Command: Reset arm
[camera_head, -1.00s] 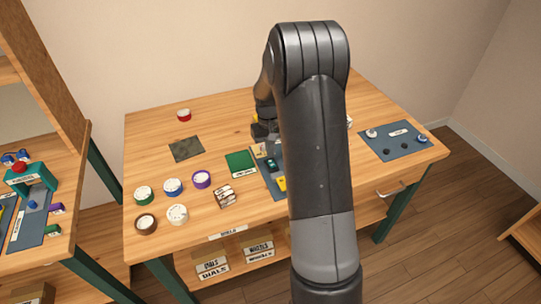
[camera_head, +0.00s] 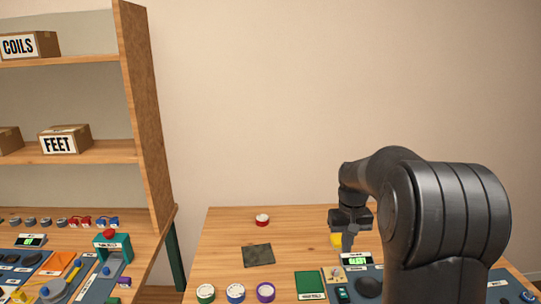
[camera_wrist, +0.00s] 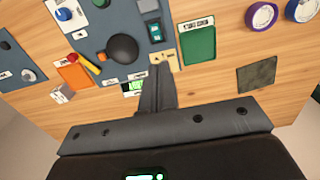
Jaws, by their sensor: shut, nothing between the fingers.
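My dark grey arm stands at the right of the head view, its large rounded elbow in front of the work table (camera_head: 222,262). My gripper (camera_head: 348,243) points down above the back part of that table, near the small green-lit display (camera_head: 357,260). In the wrist view my gripper (camera_wrist: 160,70) shows its two fingers closed together, with nothing held. The exact height above the table cannot be told.
A green square mat (camera_head: 310,285) and a dark patterned patch (camera_head: 258,255) lie left of my gripper. Tape rolls, one purple (camera_head: 265,292), line the front; a red roll (camera_head: 262,219) sits behind. A shelf unit (camera_head: 145,115) stands left. My arm hides much of the table's right side.

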